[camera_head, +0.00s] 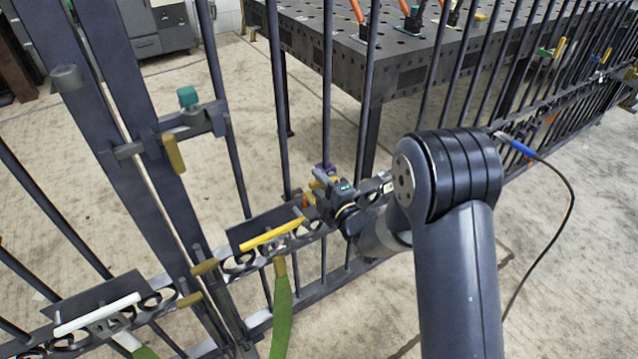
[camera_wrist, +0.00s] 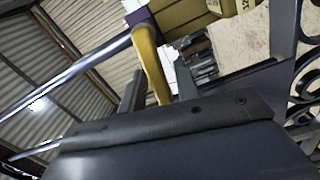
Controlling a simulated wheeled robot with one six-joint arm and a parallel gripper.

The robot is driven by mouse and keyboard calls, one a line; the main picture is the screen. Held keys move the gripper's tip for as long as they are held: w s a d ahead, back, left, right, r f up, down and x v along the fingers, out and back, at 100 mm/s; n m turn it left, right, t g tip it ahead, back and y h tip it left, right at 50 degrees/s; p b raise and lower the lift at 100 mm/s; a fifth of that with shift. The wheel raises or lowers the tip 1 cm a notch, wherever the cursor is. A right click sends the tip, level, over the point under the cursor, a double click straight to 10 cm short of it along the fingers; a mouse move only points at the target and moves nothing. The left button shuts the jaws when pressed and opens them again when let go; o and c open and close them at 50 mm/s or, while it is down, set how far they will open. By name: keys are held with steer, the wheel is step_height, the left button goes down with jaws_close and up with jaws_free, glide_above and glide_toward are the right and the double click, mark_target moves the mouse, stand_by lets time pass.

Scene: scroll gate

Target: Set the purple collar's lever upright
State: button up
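The purple collar (camera_head: 328,169) sits on an upright gate bar at the middle of the head view, mostly hidden behind my gripper (camera_head: 320,187). In the wrist view a purple part (camera_wrist: 138,14) shows at the top of a light metal bar. A curved yellow lever (camera_wrist: 150,58) hangs down from it, tilted slightly. My gripper's dark fingers stand on either side of the lever's lower end in the wrist view. They appear open, with a gap on the left; whether the right finger touches the lever is hard to tell.
A latch with a teal knob (camera_head: 187,97) and a yellow handle (camera_head: 174,154) stands left on the gate. A yellow bar (camera_head: 271,235) and a white bar (camera_head: 98,314) lie along the lower rail. A perforated metal table (camera_head: 400,50) stands behind the bars. A cable (camera_head: 572,205) hangs right.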

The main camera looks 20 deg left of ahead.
jaws_close()
